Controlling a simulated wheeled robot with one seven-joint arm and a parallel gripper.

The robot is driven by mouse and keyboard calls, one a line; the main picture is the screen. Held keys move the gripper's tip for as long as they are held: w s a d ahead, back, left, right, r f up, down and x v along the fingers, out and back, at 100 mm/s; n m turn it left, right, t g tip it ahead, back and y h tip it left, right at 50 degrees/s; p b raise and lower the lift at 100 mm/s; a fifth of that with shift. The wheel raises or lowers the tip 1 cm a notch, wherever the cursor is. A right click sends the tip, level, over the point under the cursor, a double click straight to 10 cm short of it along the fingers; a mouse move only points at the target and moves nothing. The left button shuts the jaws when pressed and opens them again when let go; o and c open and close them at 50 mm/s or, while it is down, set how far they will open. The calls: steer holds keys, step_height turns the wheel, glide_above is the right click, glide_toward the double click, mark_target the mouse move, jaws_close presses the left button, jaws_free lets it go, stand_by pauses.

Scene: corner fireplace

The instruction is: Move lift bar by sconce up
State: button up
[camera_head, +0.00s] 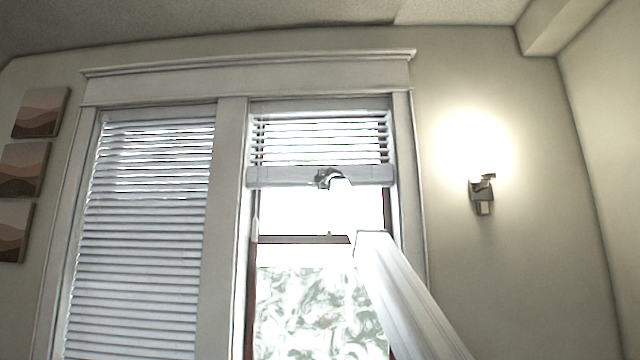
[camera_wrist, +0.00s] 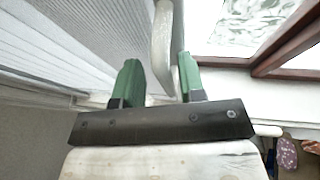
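The lift bar by the sconce (camera_head: 280,177) is the pale bottom rail of the right-hand blind, level across the upper part of that window. The lit sconce (camera_head: 482,192) is on the wall to its right. My gripper (camera_head: 326,178) is at the middle of the bar in the head view. In the wrist view, its two green fingers (camera_wrist: 158,75) stand apart, with a pale bar (camera_wrist: 162,50) reaching between them, nearer the right finger. A gap shows on the left side, so the gripper looks open. Whether a finger touches the bar cannot be told.
The left-hand blind (camera_head: 145,230) hangs low over its window. A white post (camera_head: 230,220) separates the windows. Below the bar is bare glass with a dark wooden sash rail (camera_head: 300,239). Several pictures (camera_head: 24,170) hang at the far left. Wall is clear around the sconce.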

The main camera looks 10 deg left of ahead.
steer(key=shift+s+d+f, duration=0.1)
steer(key=v, duration=1)
steer(key=shift+s, duration=0.25)
steer(key=shift+d, duration=0.15)
